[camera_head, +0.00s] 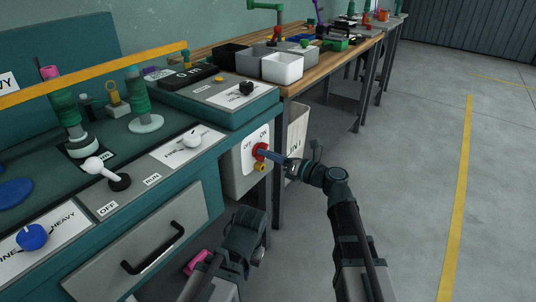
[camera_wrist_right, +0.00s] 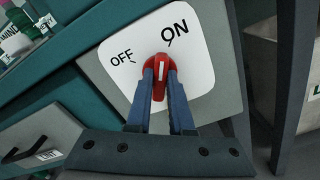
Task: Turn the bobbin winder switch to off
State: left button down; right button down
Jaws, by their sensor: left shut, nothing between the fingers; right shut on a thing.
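A red rotary knob (camera_head: 260,151) sits on a white OFF/ON plate (camera_head: 248,160) on a grey box under the bench. In the right wrist view, the knob (camera_wrist_right: 160,70) has a white stripe pointing upward, nearer the ON mark than the OFF mark. My right gripper (camera_head: 267,154) is shut on this knob, its blue fingers (camera_wrist_right: 160,85) on either side. My left gripper (camera_head: 257,256) is shut and empty, low in front of the bench. A white ball-ended lever (camera_head: 94,165) stands on the bench panel with OFF and RUN labels. I cannot tell which is named for the bobbin winder.
A drawer with a black handle (camera_head: 153,248) is left of my left gripper. A blue knob (camera_head: 33,237) and green thread spools (camera_head: 140,95) are on the bench. Grey and white bins (camera_head: 282,66) stand on a wooden table behind. The floor at right is clear.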

jog(key=shift+s+n, duration=0.15)
jog(key=shift+n, duration=7.35)
jog(key=c, duration=0.8)
grip_release()
jog(key=v, duration=1.3)
jog(key=shift+s+d, duration=0.25)
jog(key=shift+d, duration=0.05)
